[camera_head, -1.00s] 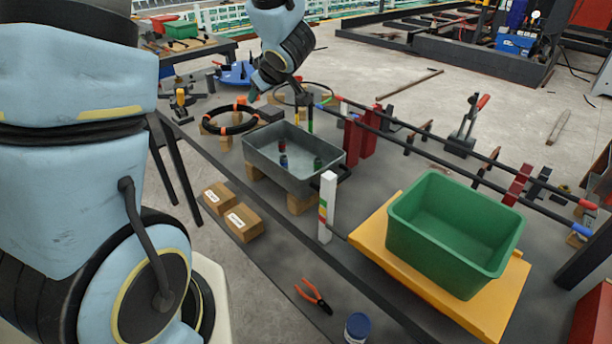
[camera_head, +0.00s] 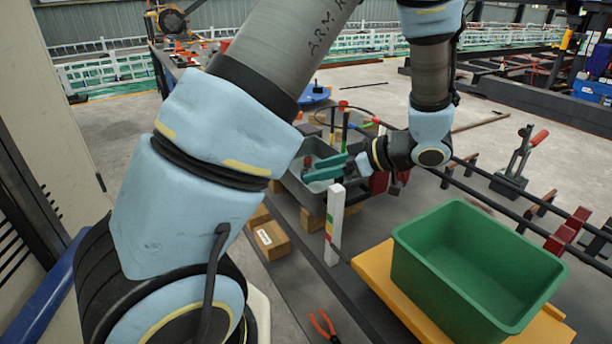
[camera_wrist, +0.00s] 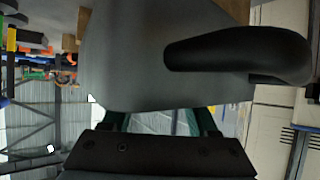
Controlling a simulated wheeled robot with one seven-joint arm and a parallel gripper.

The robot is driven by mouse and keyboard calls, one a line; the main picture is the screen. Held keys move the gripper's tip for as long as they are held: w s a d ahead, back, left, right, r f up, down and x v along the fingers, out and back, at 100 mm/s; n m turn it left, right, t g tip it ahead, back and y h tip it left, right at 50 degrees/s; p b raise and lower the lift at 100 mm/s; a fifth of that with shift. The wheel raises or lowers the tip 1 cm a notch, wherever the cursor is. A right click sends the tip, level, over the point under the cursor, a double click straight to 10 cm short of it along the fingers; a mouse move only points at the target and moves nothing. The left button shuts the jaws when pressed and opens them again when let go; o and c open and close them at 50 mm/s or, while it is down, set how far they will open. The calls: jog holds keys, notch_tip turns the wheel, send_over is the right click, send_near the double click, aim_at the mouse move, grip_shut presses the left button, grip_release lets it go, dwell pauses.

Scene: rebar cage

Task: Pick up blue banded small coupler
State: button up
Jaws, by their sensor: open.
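The grey metal tray (camera_head: 308,196) stands on the dark table, partly covered by my arm. A small red-topped piece (camera_head: 307,161) shows inside it. No blue band can be made out now; my arm and gripper hide much of the tray's inside. My gripper (camera_head: 308,170) points left, with its teal fingers apart and nothing seen between them, at the tray. In the wrist view, a large grey wall (camera_wrist: 125,60) with a black handle (camera_wrist: 235,55) fills the middle, close to my fingers, and looks like the tray's side.
A white post (camera_head: 335,225) with coloured bands stands close in front of the tray. A green bin (camera_head: 475,270) sits on a yellow stand (camera_head: 372,268) at the right. Cardboard boxes (camera_head: 271,240) and orange-handled pliers (camera_head: 323,325) lie on the lower level. Long dark bars run behind at the right.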

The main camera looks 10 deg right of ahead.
aim_at(310, 185)
jog(key=shift+x, duration=1.55)
jog(key=shift+c, duration=0.2)
grip_shut()
